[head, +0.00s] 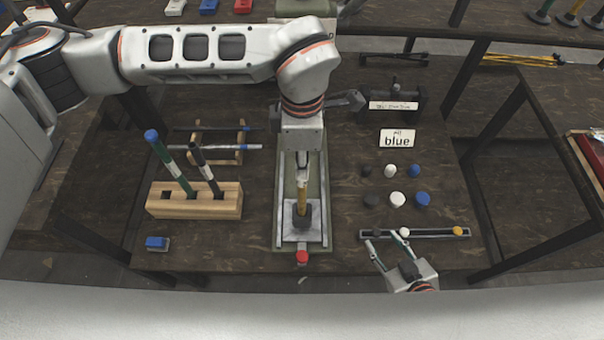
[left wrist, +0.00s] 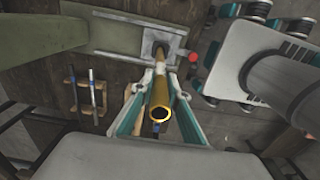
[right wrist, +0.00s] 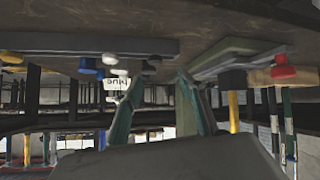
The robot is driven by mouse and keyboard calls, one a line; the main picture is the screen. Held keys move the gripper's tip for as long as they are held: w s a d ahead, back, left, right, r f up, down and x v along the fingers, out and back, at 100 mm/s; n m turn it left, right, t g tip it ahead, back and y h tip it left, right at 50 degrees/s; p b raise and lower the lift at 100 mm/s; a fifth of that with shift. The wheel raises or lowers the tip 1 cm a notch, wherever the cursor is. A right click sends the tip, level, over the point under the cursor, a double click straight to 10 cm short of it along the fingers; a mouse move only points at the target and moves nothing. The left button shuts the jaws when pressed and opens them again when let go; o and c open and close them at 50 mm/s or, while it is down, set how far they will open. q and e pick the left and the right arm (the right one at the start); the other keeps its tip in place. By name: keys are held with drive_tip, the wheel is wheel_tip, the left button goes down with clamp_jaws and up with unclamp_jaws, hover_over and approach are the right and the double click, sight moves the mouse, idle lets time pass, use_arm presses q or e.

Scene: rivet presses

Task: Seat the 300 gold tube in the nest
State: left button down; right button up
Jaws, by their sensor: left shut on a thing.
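The gold tube (head: 301,196) stands about upright in the head view. Its lower end meets the dark nest (head: 302,217) on the press's plate; how deep it sits I cannot tell. My left gripper (head: 302,176) is shut on the tube's upper part, above the nest. In the left wrist view the tube's open gold end (left wrist: 160,113) faces the camera between the fingers, and its far end is at the nest (left wrist: 159,48). The right wrist view also shows the tube (right wrist: 233,112). My right gripper (head: 387,245) is open and empty by the narrow tray.
A wooden rack (head: 160,208) at left holds a green and a dark tube. Behind it, tubes lie on a stand (head: 225,155). A red knob (head: 302,258) is at the press front. Caps, a "blue" card (head: 397,139) and a narrow tray (head: 440,233) are at right.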

drive_tip(key=shift+d+f+b, duration=0.2)
drive_tip(key=shift+f+b, duration=0.85)
drive_tip(key=shift+f, duration=0.1)
use_arm(q)
wheel_tip(320, 180, down, 4)
drive_tip(key=shift+r, duration=0.1)
use_arm(e)
drive_tip(key=shift+w+r, duration=0.1)
drive_tip(key=shift+r, duration=0.4)
use_arm(q)
drive_tip(key=c, duration=2.4)
unclamp_jaws()
drive_tip(key=shift+f, duration=0.25)
drive_tip(key=o, duration=0.4)
use_arm(e)
drive_tip(key=shift+f, duration=0.1)
use_arm(q)
drive_tip(key=shift+o, duration=0.2)
use_arm(e)
drive_tip(key=shift+f, duration=0.15)
drive_tip(key=shift+s+f, duration=0.1)
drive_tip(key=shift+s, duration=0.1)
